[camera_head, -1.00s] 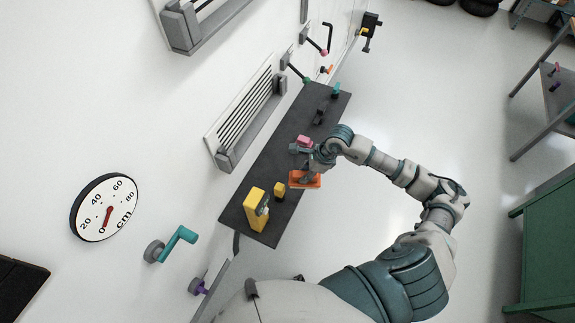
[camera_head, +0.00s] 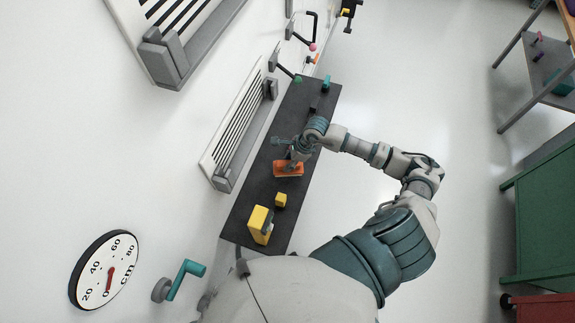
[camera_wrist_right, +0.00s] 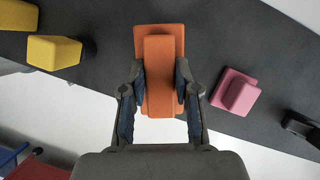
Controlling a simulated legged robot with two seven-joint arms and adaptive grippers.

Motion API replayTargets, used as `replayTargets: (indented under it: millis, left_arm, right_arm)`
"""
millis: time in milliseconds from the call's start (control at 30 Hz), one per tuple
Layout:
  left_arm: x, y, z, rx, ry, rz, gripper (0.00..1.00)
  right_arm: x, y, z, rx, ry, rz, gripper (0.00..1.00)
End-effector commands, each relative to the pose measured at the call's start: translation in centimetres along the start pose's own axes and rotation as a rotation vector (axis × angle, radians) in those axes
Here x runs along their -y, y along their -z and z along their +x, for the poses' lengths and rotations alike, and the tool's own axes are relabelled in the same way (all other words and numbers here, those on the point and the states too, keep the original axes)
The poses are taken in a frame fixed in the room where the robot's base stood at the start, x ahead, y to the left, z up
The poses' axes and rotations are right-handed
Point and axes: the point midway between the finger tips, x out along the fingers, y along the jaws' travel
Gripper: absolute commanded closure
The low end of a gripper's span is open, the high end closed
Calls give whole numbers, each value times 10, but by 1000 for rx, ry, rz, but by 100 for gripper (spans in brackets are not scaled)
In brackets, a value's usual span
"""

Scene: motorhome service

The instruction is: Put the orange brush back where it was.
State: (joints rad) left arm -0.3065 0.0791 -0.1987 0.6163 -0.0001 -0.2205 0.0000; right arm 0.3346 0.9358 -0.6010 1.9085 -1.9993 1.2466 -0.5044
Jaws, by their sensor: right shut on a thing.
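The orange brush (camera_head: 289,169) is at the dark shelf (camera_head: 256,207) in the head view. In the right wrist view the brush (camera_wrist_right: 158,78) has an orange block handle on a wider orange base. My right gripper (camera_wrist_right: 160,92) has its two fingers on either side of the handle and is shut on it. In the head view my right gripper (camera_head: 296,152) is over the shelf, with the brush just below it. I cannot tell whether the brush touches the shelf. My left gripper is not in view.
A yellow block (camera_head: 280,200) and a taller yellow thing (camera_head: 260,224) stand near the shelf's near end. A pink block (camera_wrist_right: 236,92) lies beside the brush in the wrist view. A vented wall panel (camera_head: 232,140) is left of the shelf. Open floor (camera_head: 440,110) lies to the right.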

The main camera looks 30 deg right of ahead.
Motion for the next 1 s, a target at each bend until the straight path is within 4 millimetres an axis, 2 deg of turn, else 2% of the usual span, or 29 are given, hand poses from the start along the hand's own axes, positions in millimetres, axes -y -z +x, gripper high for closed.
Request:
replayTargets:
  millis: [100, 267, 300, 433, 567, 600, 667, 700, 1000]
  left_arm:
    - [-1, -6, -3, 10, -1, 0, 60]
    - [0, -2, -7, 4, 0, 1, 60]
    - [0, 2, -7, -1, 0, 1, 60]
    - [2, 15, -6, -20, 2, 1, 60]
    - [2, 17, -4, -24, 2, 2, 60]
    - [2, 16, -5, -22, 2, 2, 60]
    - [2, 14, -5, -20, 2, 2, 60]
    - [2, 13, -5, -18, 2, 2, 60]
    - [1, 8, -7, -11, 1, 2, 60]
  right_arm:
    - [0, 4, 12, -1, -3, 2, 97]
    - [0, 13, 33, -1, -2, 2, 97]
    - [0, 13, 34, -1, -1, 0, 100]
    - [0, 13, 35, -2, 0, -1, 100]
    - [0, 14, 36, -2, 0, -1, 100]
    - [0, 14, 36, -2, 0, -1, 62]
    - [0, 14, 36, -2, 0, -1, 47]
    - [1, 14, 36, -1, 0, -1, 44]
    - [1, 14, 34, -1, 0, 0, 44]
